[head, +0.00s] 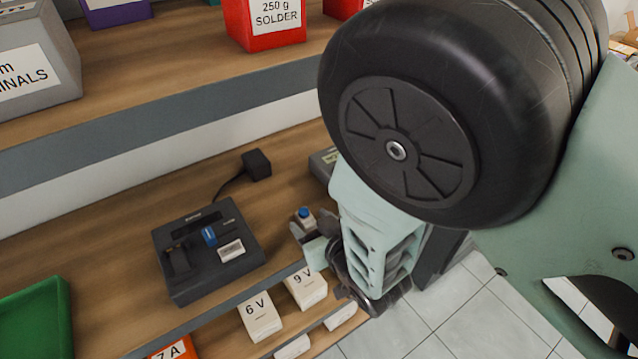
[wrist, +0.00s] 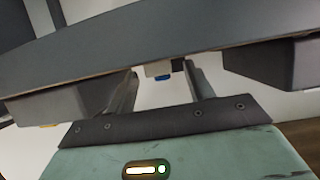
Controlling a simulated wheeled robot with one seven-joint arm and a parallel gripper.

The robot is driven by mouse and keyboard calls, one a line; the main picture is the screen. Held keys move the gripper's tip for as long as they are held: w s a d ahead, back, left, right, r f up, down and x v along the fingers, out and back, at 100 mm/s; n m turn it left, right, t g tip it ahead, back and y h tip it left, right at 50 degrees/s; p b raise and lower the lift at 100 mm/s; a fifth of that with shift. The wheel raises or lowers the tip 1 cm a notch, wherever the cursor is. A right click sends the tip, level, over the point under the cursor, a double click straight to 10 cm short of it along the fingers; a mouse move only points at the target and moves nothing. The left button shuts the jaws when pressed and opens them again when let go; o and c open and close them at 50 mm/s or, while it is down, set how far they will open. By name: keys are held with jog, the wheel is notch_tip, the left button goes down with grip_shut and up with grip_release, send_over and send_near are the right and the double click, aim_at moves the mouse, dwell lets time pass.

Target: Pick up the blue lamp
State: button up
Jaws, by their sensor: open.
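A small pale piece with a blue top, which looks like the blue lamp (head: 304,213), stands on the wooden shelf near its front edge in the head view. In the wrist view the lamp (wrist: 162,76) shows as a white body with a blue end, between the two fingers and towards their tips. My gripper (head: 313,232) is open around or just in front of it; its fingers (wrist: 160,88) stand apart on both sides. I see no clear contact. My own arm hides part of the shelf to the right.
A black device (head: 205,285) with another blue part (head: 209,236) sits left of my gripper, with a black plug (head: 257,164) behind. A green bin (head: 35,318) is further left. White boxes marked 6 V (head: 260,317) and 9 V (head: 306,289) sit below the shelf edge.

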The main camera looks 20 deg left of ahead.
jog(key=shift+w+a+f, duration=0.1)
jog(key=shift+w+a, duration=0.05)
jog(key=c, duration=1)
jog(key=shift+c, duration=0.2)
